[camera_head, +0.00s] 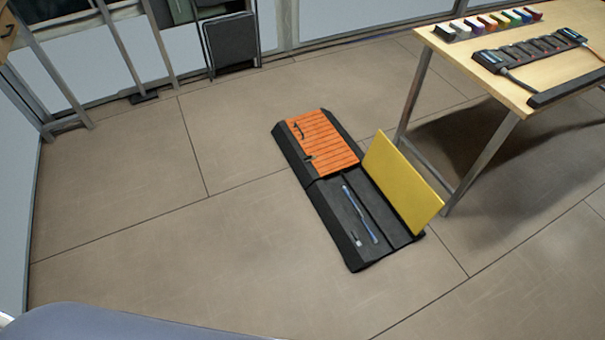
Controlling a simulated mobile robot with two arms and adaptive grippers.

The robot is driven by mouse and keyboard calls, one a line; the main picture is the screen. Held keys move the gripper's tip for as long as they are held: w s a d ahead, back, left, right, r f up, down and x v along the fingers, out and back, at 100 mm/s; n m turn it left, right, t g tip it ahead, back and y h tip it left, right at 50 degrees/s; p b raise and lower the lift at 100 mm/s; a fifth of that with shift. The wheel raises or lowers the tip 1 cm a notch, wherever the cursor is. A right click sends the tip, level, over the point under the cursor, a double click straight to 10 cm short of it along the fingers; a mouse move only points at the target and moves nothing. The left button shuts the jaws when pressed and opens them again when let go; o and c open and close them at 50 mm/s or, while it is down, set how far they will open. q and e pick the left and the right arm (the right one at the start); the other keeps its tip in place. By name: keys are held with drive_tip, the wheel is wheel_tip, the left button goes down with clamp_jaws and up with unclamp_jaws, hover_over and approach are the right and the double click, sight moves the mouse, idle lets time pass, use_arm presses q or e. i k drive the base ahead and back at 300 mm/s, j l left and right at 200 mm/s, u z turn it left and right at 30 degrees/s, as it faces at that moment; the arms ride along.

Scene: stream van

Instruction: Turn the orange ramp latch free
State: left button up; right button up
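A black floor ramp (282,141) lies on the tiled floor in the middle of the view. Its far half has an orange ribbed panel (328,150) with small dark fittings on it; one near the top (298,130) looks like a curved handle or latch, but is too small to tell. A yellow lid (402,183) stands tilted open along the right side of the near half. The open near half shows a dark channel with a blue-grey rod (360,214) and a small pale piece (356,239). Neither of my grippers is in view.
A wooden table (470,65) stands at the upper right, with a row of coloured blocks (490,23) and a dark power-strip-like device (530,50). Its metal leg (480,165) is close to the yellow lid. A dark folded panel (231,42) stands at the back. Floor left of the ramp is clear.

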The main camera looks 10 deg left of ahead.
sight(309, 158)
drive_tip(key=i+j, duration=0.15)
drive_tip(key=i, duration=0.2)
drive_tip(key=i+j+u, duration=0.1)
drive_tip(key=i, duration=0.25)
drive_tip(key=i+j+z, duration=0.1)
drive_tip(key=z, duration=0.35)
drive_tip(key=i+j+z, duration=0.2)
drive_tip(key=z, duration=0.25)
